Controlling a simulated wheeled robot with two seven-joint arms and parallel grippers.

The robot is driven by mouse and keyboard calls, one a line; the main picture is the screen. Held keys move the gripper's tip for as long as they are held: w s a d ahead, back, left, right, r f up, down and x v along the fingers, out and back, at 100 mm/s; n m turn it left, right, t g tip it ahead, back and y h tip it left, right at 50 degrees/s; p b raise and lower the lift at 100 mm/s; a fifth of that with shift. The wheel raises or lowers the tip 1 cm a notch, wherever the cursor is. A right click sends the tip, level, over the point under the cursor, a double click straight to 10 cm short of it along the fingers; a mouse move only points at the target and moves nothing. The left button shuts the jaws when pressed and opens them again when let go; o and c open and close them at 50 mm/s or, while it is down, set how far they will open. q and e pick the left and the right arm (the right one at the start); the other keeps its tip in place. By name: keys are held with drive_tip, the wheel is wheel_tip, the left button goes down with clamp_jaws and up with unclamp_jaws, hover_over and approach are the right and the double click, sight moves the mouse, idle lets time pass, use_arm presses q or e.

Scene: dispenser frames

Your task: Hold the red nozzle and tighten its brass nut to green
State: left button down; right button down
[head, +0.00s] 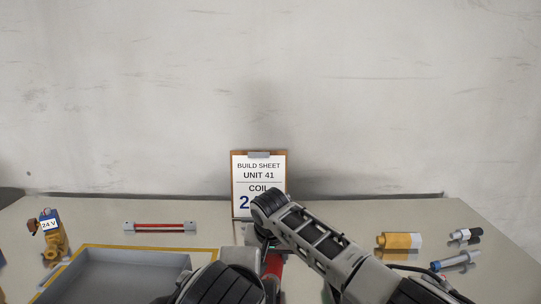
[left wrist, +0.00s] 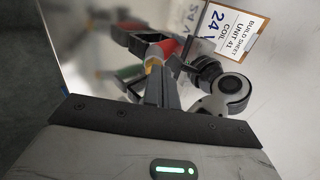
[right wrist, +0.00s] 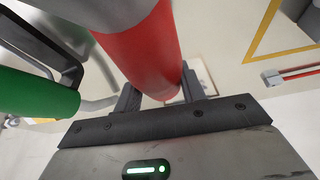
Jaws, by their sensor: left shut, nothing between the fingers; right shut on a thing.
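The red nozzle (right wrist: 150,50) is a red cylinder with a pale section, passing between the fingers of my right gripper (right wrist: 160,88), which is shut on it. In the head view the nozzle (head: 273,264) shows only partly between my arms. In the left wrist view its red part (left wrist: 166,47) lies just beyond my left gripper (left wrist: 155,72). The left gripper is shut and empty. A small brass-coloured piece (left wrist: 154,62), perhaps the nut, shows at its fingertips; I cannot tell whether they touch. A green cylinder (right wrist: 35,95) shows beside the nozzle in the right wrist view.
A build sheet on a clipboard (head: 258,163) stands at the back. A grey tray (head: 120,263) is at front left, with a red-and-grey bar (head: 160,226) behind it. A brass valve (head: 54,246) is far left.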

use_arm(q)
drive_tip(key=shift+s, duration=0.1)
wheel_tip(320, 180, down, 6)
drive_tip(key=w+n, duration=0.3)
drive_tip(key=n, duration=0.3)
drive_tip(key=shift+d+r, duration=0.2)
drive_tip(key=shift+d, duration=0.15)
idle(0.3)
drive_tip(key=shift+w+d+r, duration=0.1)
drive_tip(key=shift+d+r, duration=0.15)
drive_tip(key=shift+d, duration=0.15)
idle(0.7)
drive_tip(key=shift+w+r, duration=0.2)
drive_tip(key=shift+r, duration=0.1)
idle(0.5)
drive_tip(key=shift+a, duration=0.15)
